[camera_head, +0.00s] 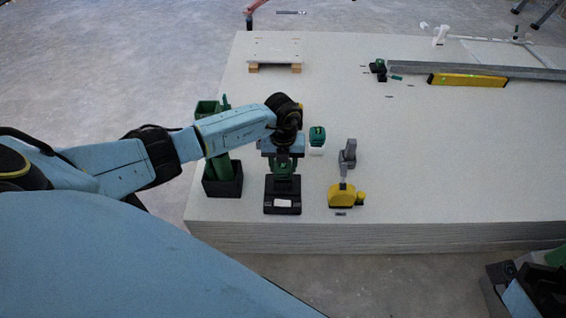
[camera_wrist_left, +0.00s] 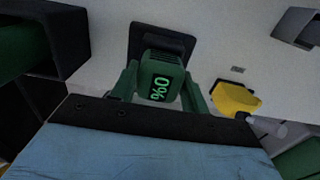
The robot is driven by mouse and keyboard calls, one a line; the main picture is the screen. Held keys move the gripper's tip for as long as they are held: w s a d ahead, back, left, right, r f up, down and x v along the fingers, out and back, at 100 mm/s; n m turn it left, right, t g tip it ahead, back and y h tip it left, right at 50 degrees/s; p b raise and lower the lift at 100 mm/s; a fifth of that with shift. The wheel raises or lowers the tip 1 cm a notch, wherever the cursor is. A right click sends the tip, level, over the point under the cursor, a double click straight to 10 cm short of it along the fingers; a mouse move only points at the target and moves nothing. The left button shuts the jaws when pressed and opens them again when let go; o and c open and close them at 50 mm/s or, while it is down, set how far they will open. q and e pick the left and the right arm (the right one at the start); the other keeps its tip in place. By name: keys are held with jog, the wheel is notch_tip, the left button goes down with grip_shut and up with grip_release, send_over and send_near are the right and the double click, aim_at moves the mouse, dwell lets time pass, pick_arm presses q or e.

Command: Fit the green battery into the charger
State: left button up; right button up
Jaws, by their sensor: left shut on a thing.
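The green battery (camera_wrist_left: 160,80) has a lit display that reads 0%, upside down in the left wrist view. My left gripper (camera_wrist_left: 160,88) is shut on it, one green finger at each side. The black charger (camera_head: 282,196) lies on the pale panel stack, with a white label on its front. It also shows behind the battery in the left wrist view (camera_wrist_left: 140,38). In the head view, my left gripper (camera_head: 283,164) is at the charger's far end. The contact between battery and charger is hidden. Dark, blue and green parts at lower right may be my right gripper; its fingers are unclear.
A black-based green holder (camera_head: 223,186) stands close left of the charger. A yellow and grey tool (camera_head: 343,193) lies to the right, and a green-topped white item (camera_head: 317,140) behind. A yellow level (camera_head: 467,80) lies at the back right. The panel stack's (camera_head: 450,165) right middle is clear.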

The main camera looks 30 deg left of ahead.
dwell(0.6)
dwell(0.3)
pick_arm(q)
jog(key=o, duration=1.2)
jog(key=shift+c, duration=0.2)
